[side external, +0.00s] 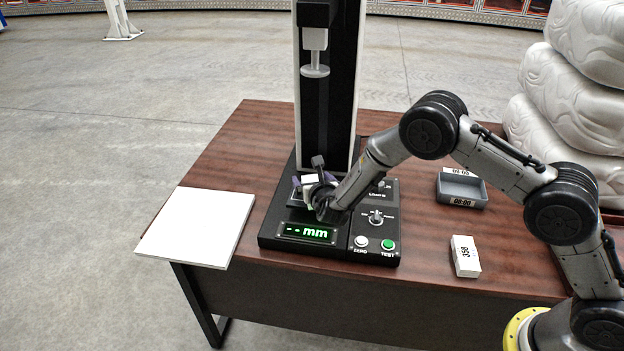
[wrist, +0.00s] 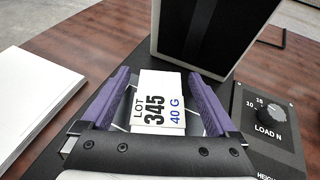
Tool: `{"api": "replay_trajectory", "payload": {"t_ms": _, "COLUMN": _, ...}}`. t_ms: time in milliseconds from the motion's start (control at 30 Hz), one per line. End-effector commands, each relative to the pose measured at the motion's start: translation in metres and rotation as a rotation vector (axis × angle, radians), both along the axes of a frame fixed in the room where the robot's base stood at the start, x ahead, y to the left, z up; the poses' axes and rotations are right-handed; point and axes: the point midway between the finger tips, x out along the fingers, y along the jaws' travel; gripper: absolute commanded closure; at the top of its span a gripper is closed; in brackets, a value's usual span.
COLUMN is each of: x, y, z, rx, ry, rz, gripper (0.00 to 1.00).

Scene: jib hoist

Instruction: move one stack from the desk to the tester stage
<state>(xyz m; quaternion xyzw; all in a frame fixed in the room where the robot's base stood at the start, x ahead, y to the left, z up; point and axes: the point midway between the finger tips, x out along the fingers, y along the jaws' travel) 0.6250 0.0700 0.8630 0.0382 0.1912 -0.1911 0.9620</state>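A white stack labelled LOT 345, 40 G (wrist: 160,105) is between the two purple fingers of my gripper (wrist: 158,76) in the wrist view. A gap shows on each side of it, so the gripper is open around it. In the side view my gripper (side external: 312,192) is low over the stage area of the tester (side external: 276,222), with a bit of the white stack (side external: 309,179) showing there. The stage itself is mostly hidden by the gripper. A second white stack, marked 358 (side external: 465,257), stands on the desk (side external: 425,262) to the right of the tester.
The tester column rises behind my gripper, with a pale round press head (side external: 315,70) high above. A grey labelled tray (side external: 462,190) sits at the right of the desk. A white slab (side external: 197,228) lies at the left edge. The control panel (side external: 374,228) is close by.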

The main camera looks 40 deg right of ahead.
Motion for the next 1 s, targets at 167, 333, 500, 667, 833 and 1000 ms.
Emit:
{"api": "replay_trajectory", "payload": {"t_ms": 167, "x": 0.0, "y": 0.0, "z": 0.001, "rx": 0.0, "ry": 0.0, "rz": 0.0, "gripper": 0.06}}
{"api": "replay_trajectory", "payload": {"t_ms": 333, "x": -0.011, "y": 0.006, "z": 0.009, "rx": 0.001, "ry": 0.0, "rz": 0.002, "gripper": 0.06}}
{"api": "replay_trajectory", "payload": {"t_ms": 500, "x": -0.041, "y": 0.018, "z": 0.022, "rx": -0.001, "ry": 0.0, "rz": 0.004, "gripper": 0.06}}
{"api": "replay_trajectory", "payload": {"t_ms": 667, "x": -0.069, "y": 0.03, "z": 0.035, "rx": 0.0, "ry": 0.0, "rz": 0.003, "gripper": 0.06}}
{"api": "replay_trajectory", "payload": {"t_ms": 833, "x": -0.091, "y": 0.038, "z": 0.044, "rx": 0.0, "ry": 0.0, "rz": 0.002, "gripper": 0.06}}
{"api": "replay_trajectory", "payload": {"t_ms": 1000, "x": -0.101, "y": 0.042, "z": 0.049, "rx": -0.001, "ry": 0.0, "rz": 0.001, "gripper": 0.06}}
